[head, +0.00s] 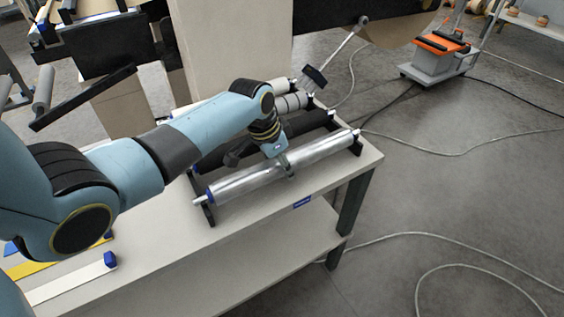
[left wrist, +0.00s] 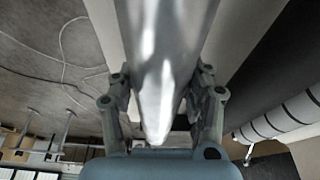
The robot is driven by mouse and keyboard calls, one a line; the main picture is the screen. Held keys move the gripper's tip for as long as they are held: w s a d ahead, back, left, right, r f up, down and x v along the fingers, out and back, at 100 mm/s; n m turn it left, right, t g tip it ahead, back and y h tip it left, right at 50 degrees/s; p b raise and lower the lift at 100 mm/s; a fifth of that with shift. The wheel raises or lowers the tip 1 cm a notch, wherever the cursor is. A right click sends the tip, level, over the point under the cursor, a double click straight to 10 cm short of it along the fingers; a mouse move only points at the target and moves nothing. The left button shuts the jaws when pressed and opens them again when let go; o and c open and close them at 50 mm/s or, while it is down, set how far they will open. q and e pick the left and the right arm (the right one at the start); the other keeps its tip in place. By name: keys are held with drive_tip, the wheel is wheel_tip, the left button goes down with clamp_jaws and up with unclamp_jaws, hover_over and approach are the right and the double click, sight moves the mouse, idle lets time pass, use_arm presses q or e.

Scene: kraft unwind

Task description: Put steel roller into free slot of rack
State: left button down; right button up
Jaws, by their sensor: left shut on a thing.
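The steel roller (head: 240,182) is a shiny silver cylinder with blue end collars, at the front of the rack (head: 208,208) on the bench. Its two ends lie at the rack's black end pieces; I cannot tell if it is fully seated. My left gripper (head: 287,168) is shut on the roller near its middle, from above. In the left wrist view the steel roller (left wrist: 165,50) runs between both fingers (left wrist: 160,105). Behind it the rack holds a black roller (head: 310,123) and a white roller with dark bands (head: 290,103). My right gripper is not in view.
The bench (head: 130,255) has a clear front strip and a lower shelf (head: 270,255). A yellow strip and a white strip with a blue end (head: 75,280) lie at the left. A tall beige panel (head: 215,50) stands behind. An orange-topped cart (head: 440,55) and cables are on the floor.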

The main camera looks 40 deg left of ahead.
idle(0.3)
use_arm(q)
drive_tip(key=shift+c, duration=2.4)
unclamp_jaws()
drive_tip(key=shift+s+f, duration=0.1)
drive_tip(key=v, duration=1.2)
